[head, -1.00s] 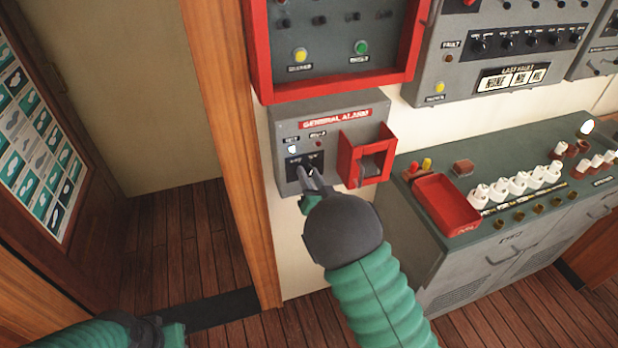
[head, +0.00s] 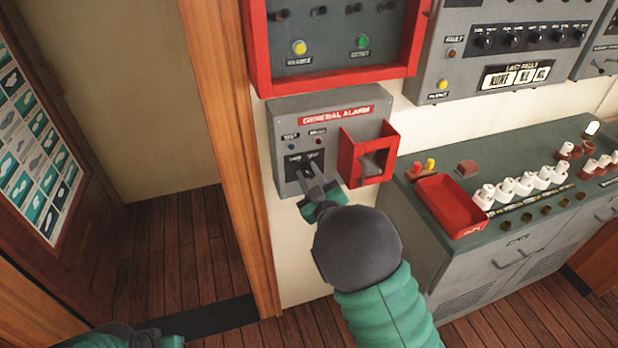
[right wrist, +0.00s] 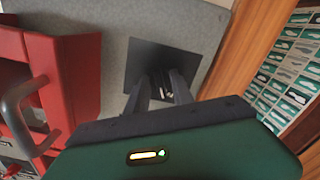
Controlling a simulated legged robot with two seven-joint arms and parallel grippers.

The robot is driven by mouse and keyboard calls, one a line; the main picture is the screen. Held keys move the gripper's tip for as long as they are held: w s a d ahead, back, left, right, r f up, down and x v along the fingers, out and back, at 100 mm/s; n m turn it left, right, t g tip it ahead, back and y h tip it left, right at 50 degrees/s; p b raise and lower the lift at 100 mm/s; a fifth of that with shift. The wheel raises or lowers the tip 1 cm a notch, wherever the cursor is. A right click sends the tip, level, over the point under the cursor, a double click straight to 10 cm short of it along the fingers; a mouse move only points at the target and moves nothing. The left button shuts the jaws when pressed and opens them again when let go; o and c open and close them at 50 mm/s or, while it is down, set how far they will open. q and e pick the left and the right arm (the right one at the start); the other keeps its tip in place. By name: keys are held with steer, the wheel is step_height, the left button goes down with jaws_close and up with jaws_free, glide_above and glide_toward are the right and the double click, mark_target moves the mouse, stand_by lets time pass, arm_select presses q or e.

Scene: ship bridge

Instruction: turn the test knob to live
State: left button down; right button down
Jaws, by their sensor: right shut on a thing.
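The grey general alarm box (head: 285,118) is on the wall, with a dark square plate (head: 293,160) at its lower left. My right gripper (head: 310,180) reaches up to this plate and is shut on the small test knob, which the fingers mostly hide. In the right wrist view, the knob (right wrist: 166,93) shows as a dark piece between the fingertips, against the black plate (right wrist: 190,60). Its pointing direction cannot be read. The small test lamp (head: 291,146) above the plate looks dim blue. A bit of my left gripper (head: 150,338) shows at the bottom edge.
A red guard (head: 347,160) around a handle projects just right of the plate, close to my right gripper. A red-framed panel (head: 335,86) is above. A console (head: 410,215) with a red tray (head: 450,205) stands to the right. A wooden post (head: 225,130) is on the left.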

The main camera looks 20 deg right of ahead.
steer(key=shift+f+n, duration=0.1)
steer(key=shift+n, duration=0.7)
steer(key=c, duration=1.1)
jaws_free()
steer(key=shift+a, duration=0.1)
